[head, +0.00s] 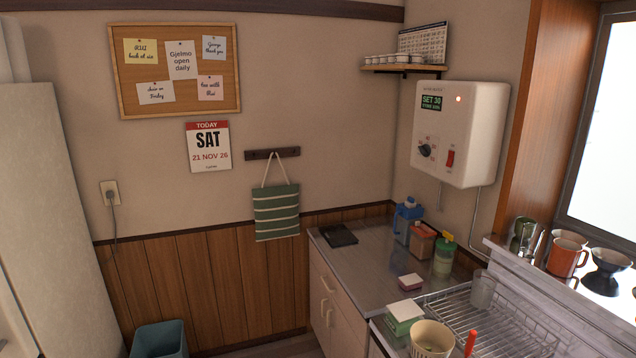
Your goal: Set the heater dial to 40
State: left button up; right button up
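The white heater (458,134) hangs on the wall at the upper right, above the counter. Its small green display (431,103) reads "SET 30", with a smaller line below that I cannot read for sure. The dark round dial (425,150) sits on the lower left of its front. A red switch (450,159) is to the right of the dial, and a small light glows near the top. Neither of my grippers is in the head view.
Bottles and a green-lidded jar (444,255) stand on the counter (370,274) below the heater. A wire dish rack (500,325) is at the lower right. Mugs (566,257) line the window ledge. A shelf (405,68) is above the heater. The space before the heater's front looks clear.

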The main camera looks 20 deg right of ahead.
aim_at(424, 150)
jog(key=i+z, duration=0.1)
jog(key=i, duration=0.7)
jog(key=i+j+z, duration=0.1)
jog(key=i, duration=0.7)
jog(key=i+j+z, duration=0.15)
jog(key=i+z, duration=0.2)
jog(key=i+j+z, duration=0.65)
jog(key=i+l, duration=0.05)
jog(key=l, duration=0.05)
